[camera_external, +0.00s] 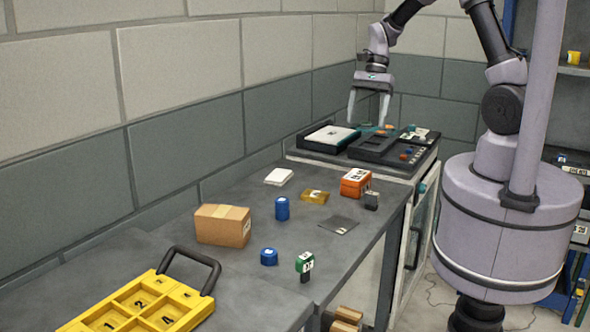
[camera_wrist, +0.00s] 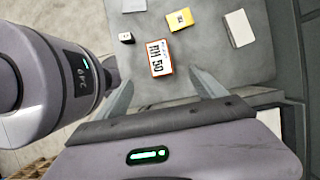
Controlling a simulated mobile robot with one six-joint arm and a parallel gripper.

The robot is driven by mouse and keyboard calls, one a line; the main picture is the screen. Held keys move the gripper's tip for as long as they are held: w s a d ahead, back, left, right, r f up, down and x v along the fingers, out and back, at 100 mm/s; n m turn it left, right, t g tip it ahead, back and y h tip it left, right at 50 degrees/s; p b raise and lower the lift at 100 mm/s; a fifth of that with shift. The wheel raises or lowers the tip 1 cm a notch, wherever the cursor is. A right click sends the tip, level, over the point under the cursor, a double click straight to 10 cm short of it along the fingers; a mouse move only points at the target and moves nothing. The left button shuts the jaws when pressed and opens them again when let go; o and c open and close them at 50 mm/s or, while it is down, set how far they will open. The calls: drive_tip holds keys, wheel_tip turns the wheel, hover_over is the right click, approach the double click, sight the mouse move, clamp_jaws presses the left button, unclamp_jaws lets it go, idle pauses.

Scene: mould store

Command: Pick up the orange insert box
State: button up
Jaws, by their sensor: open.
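The orange insert box (camera_external: 355,183) stands on the grey bench near its far right end, close to the raised cabinet. In the wrist view its top, with a white label reading "RH 50", faces the camera (camera_wrist: 160,58). My gripper (camera_external: 368,124) hangs above the cabinet top, behind and above the box, with its fingers pointing down. The two fingers are spread apart with nothing between them. In the wrist view the fingertips (camera_wrist: 160,84) show at either side, below the box in the picture. The gripper is apart from the box.
A small dark block (camera_external: 371,200) stands right beside the box. A yellow packet (camera_external: 314,196), a flat grey plate (camera_external: 339,225) and a white pad (camera_external: 279,177) lie nearby. Black trays (camera_external: 374,148) cover the cabinet top. A cardboard box (camera_external: 223,225) and blue cylinder (camera_external: 282,209) stand further forward.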

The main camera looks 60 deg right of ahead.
drive_tip(key=b, duration=0.5)
approach(357, 174)
drive_tip(key=x, duration=0.5)
drive_tip(key=shift+a, duration=0.3)
drive_tip(key=b+x, duration=0.2)
drive_tip(key=x, duration=0.3)
drive_tip(key=shift+d+b, duration=0.1)
drive_tip(key=shift+b, duration=0.2)
drive_tip(key=shift+f, duration=0.3)
drive_tip(key=shift+c, duration=0.4)
clamp_jaws()
